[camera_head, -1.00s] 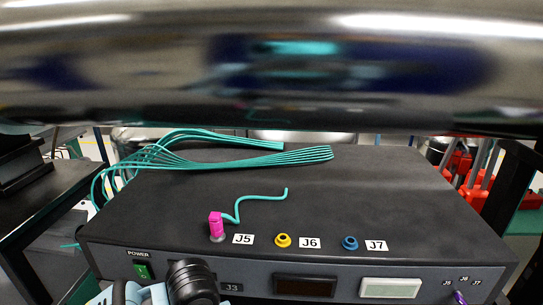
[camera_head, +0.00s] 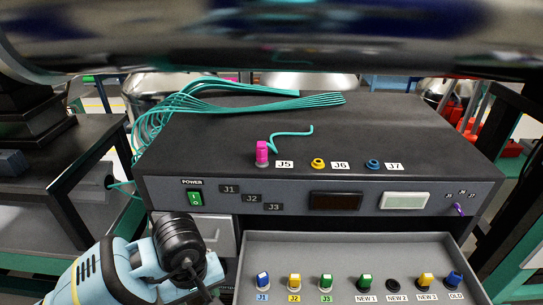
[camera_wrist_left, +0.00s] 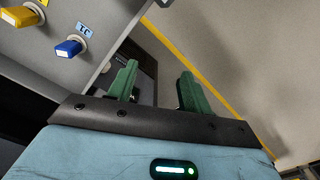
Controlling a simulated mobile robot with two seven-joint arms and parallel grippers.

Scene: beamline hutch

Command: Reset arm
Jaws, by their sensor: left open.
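My left arm comes in at the bottom left of the head view, beside the front of the black control unit (camera_head: 330,125). Its fingertips cannot be made out there. In the left wrist view my left gripper (camera_wrist_left: 157,88) has two green fingers apart with nothing between them. A blue plug (camera_wrist_left: 69,48) and a yellow plug (camera_wrist_left: 20,16) on the grey tray (camera_wrist_left: 75,75) are to the upper left of the fingers, apart from them. My right gripper is not in view.
The tray also shows in the head view (camera_head: 340,252), with several coloured plugs along its labelled row. A magenta plug (camera_head: 262,152) stands at J5 with a teal wire; J6 (camera_head: 318,163) is yellow and J7 (camera_head: 373,164) blue. A green power switch (camera_head: 195,199) is on the front panel.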

